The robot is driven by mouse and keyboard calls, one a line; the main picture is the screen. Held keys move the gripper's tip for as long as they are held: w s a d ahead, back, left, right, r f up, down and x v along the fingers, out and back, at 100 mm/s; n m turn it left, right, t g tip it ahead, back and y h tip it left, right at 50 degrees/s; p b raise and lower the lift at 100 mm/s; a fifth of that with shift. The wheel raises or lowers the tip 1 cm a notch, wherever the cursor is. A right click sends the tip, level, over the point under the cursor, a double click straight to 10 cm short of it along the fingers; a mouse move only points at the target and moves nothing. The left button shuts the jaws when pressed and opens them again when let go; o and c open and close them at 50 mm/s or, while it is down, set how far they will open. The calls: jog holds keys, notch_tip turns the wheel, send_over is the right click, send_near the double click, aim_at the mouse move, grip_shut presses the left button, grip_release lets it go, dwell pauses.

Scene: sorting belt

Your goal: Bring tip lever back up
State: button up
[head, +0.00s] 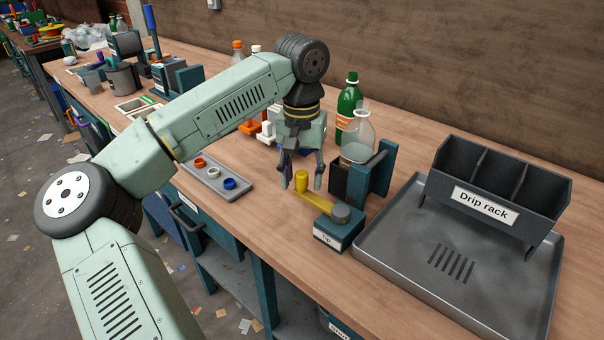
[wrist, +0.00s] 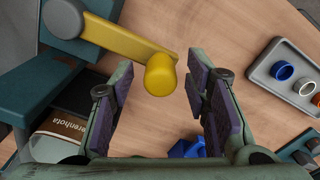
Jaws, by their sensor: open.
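The yellow tip lever (head: 315,203) extends left from a grey hub on a teal box labelled "Tip" (head: 334,236). A yellow knob (head: 301,181) stands at the lever's free end. In the wrist view the yellow lever arm (wrist: 115,38) comes from the upper left, and its knob (wrist: 160,75) lies ahead of and between the fingers. My gripper (head: 302,182) is open and empty, with its fingers low around the knob in the head view. In the wrist view my gripper (wrist: 160,95) has a gap on both sides of the knob. Contact is not visible.
A teal holder (head: 372,178) with a clear bottle (head: 358,135) stands just behind the lever, with a green bottle (head: 349,100) beyond. A drip rack (head: 495,192) on a grey tray (head: 400,262) is at right. A small tray of coloured rings (head: 208,172) lies left.

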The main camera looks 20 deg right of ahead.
notch_tip(320, 180, up, 12)
dwell(0.6)
